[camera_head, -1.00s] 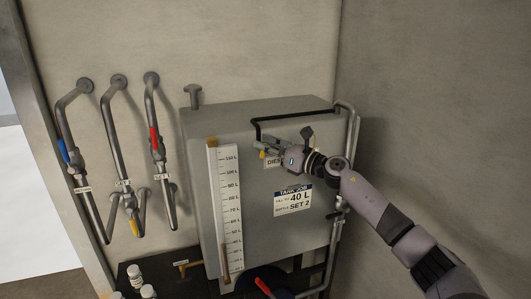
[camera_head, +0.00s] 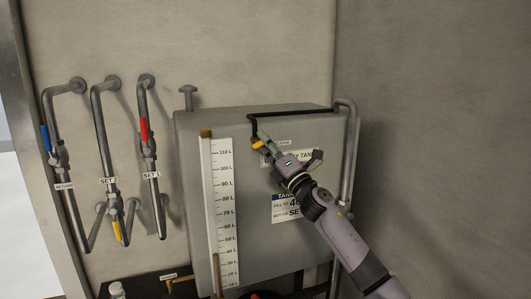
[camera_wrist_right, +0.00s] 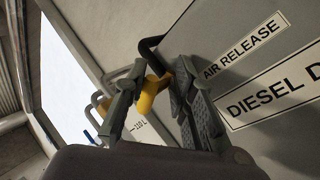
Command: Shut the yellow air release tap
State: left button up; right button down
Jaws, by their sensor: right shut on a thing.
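The yellow air release tap (camera_head: 259,143) sits at the end of a thin black pipe (camera_head: 285,114) at the top front of the grey day tank (camera_head: 190,150). My right gripper (camera_head: 268,148) is at the tap and shut on its yellow handle. In the right wrist view the yellow handle (camera_wrist_right: 150,93) shows between the two fingers of the right gripper (camera_wrist_right: 158,98), beside the "AIR RELEASE" label (camera_wrist_right: 243,50). The fingers hide part of the tap. My left gripper is not in view.
Three pipes with a blue (camera_head: 45,138), a yellow (camera_head: 117,230) and a red handle (camera_head: 144,129) run down the wall at left. A level gauge (camera_head: 222,200) is on the tank front. A grey pipe (camera_head: 349,150) runs down the tank's right side.

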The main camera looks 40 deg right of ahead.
jog(key=m+h+b, duration=0.1)
jog(key=m, duration=0.1)
jog(key=m+h+b, duration=0.1)
jog(key=m+h, duration=0.1)
jog(key=m, duration=0.1)
jog(key=m+h+b, duration=0.1)
jog(key=m+h, duration=0.1)
jog(key=shift+f+m+t, duration=0.3)
jog(key=shift+f+m, duration=0.1)
jog(key=shift+m+h, duration=0.6)
jog(key=shift+h, duration=0.1)
jog(key=shift+r+m+h, duration=0.1)
jog(key=shift+m+h, duration=0.3)
jog(key=c, duration=1.3)
grip_release()
